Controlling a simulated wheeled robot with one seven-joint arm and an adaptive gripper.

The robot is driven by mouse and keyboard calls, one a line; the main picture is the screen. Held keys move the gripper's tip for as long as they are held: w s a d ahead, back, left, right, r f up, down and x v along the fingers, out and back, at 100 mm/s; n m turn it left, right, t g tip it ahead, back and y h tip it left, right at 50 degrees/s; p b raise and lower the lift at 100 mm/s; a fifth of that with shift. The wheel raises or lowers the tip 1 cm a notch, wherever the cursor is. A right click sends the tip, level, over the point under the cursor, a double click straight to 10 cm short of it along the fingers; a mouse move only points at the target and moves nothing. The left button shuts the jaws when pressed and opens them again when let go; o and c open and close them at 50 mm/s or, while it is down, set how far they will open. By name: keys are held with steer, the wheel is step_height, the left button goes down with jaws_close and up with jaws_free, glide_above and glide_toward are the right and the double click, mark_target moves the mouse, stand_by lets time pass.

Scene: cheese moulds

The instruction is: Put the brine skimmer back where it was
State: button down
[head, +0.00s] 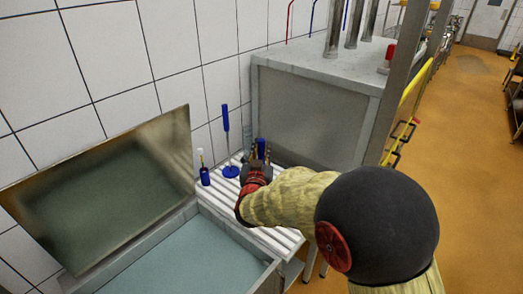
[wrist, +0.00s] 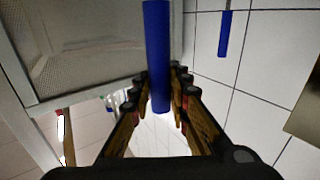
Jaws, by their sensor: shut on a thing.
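My gripper (head: 259,158) is shut on an upright blue handle (wrist: 157,60), which I take to be the brine skimmer's. The handle runs between the fingers (wrist: 158,100) in the wrist view, and its top shows between them in the head view (head: 261,147). Its lower end is hidden behind my gripper in the head view. My gripper is over the white slatted shelf (head: 285,238), beside the grey metal cabinet. I cannot tell whether the held tool touches the shelf.
A small blue pot (head: 205,177) holds a brush-like stick. The open brine vat (head: 215,255) lies in front, its lid (head: 100,195) raised. The metal cabinet (head: 310,118) blocks the right.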

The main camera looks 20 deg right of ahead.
steer(key=shift+r, duration=0.1)
steer(key=c, duration=1.7)
jaws_free()
steer(key=shift+f, duration=0.2)
steer(key=shift+r, duration=0.1)
